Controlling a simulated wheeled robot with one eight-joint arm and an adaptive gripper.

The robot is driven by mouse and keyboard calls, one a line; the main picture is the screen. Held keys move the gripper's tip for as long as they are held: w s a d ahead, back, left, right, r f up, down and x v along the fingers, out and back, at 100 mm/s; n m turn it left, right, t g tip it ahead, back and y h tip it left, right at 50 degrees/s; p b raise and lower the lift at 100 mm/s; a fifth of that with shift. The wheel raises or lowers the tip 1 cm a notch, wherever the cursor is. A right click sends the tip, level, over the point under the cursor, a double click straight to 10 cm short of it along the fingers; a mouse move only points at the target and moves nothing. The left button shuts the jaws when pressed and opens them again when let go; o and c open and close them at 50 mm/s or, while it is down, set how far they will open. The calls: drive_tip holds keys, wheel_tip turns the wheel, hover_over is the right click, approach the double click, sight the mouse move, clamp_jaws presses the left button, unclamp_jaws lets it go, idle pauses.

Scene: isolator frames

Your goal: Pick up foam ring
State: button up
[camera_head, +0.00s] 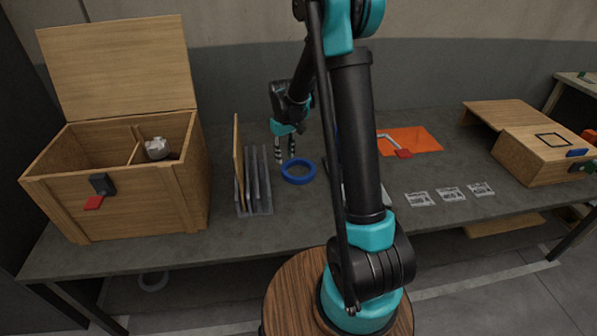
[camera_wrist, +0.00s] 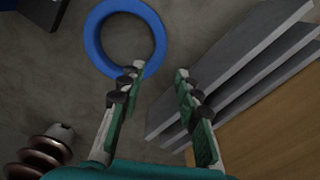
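A blue ring (camera_head: 298,181), which looks like the foam ring, lies flat on the grey table right of the slotted rack. It also shows in the wrist view (camera_wrist: 92,40), at the upper left. My gripper (camera_head: 284,157) points down just left of the ring in the head view. In the wrist view my gripper (camera_wrist: 158,73) is open, with nothing between its fingers. The left fingertip overlaps the ring's near rim in the picture; I cannot tell whether they touch.
The rack with upright grey plates (camera_head: 254,190) and a wooden panel stands close beside the gripper. A brown ribbed part (camera_wrist: 40,152) is at lower left in the wrist view. An open wooden chest (camera_head: 140,205) is left; an orange sheet (camera_head: 415,137) lies right. A pale ring (camera_head: 153,290) is below the table.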

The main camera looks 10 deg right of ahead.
sight(286, 172)
wheel_tip(286, 172, down, 4)
drive_tip(key=shift+r, duration=0.1)
drive_tip(key=shift+w+d+f, duration=0.1)
drive_tip(key=shift+w+f, duration=0.1)
drive_tip(key=shift+f, duration=1.1)
drive_tip(key=shift+w+f, duration=0.15)
drive_tip(key=shift+f, duration=1.15)
clamp_jaws()
